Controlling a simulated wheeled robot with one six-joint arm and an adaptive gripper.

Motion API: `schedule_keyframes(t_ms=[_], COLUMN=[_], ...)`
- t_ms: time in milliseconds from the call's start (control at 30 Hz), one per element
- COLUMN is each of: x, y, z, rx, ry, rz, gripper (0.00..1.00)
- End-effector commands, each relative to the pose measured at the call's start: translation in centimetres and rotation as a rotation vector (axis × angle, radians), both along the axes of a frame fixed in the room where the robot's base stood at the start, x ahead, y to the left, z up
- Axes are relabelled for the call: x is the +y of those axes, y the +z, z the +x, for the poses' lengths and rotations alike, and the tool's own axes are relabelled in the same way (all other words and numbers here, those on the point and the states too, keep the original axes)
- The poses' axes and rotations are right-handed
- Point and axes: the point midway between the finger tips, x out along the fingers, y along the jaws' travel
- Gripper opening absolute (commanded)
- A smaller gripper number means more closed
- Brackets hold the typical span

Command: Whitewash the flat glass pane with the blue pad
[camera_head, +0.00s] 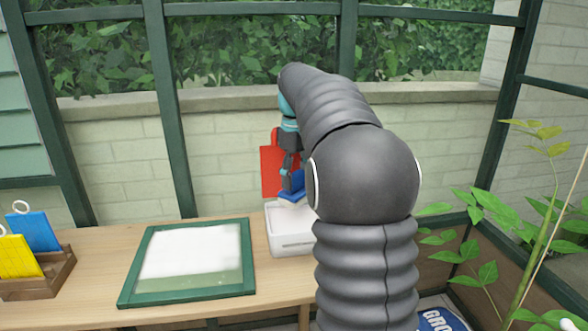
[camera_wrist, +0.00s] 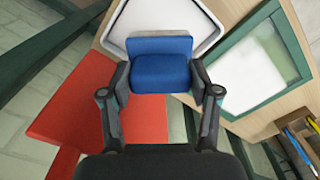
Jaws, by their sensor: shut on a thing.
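My gripper (camera_head: 290,165) is shut on the blue pad (camera_head: 293,185), which also shows between the fingers in the wrist view (camera_wrist: 160,65). The pad is over the white tray (camera_head: 291,243), near its back edge; I cannot tell whether it touches the tray or what is inside. The flat glass pane (camera_head: 192,250) lies in a green frame (camera_head: 249,255) on the table, left of the tray. White covers most of the pane, with a greenish, clearer strip along its near edge. The wrist view shows the pane (camera_wrist: 243,80) at right.
A wooden rack (camera_head: 45,278) at far left holds a blue piece (camera_head: 36,232) and a yellow piece (camera_head: 17,262) with rings. A leafy plant (camera_head: 480,250) is at right. Bare wooden table (camera_head: 100,245) lies between rack and pane.

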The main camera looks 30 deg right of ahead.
Motion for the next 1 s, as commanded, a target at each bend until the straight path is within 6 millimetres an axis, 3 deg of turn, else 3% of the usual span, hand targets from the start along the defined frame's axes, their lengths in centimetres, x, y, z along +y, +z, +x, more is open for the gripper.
schedule_keyframes(t_ms=[400,1000], x=[-0.1,-0.1], y=[-4.0,-4.6], z=[0.0,0.0], rx=[0.000,0.000], ry=[-0.001,-0.001], rz=[0.000,0.000], gripper=[0.29,0.29])
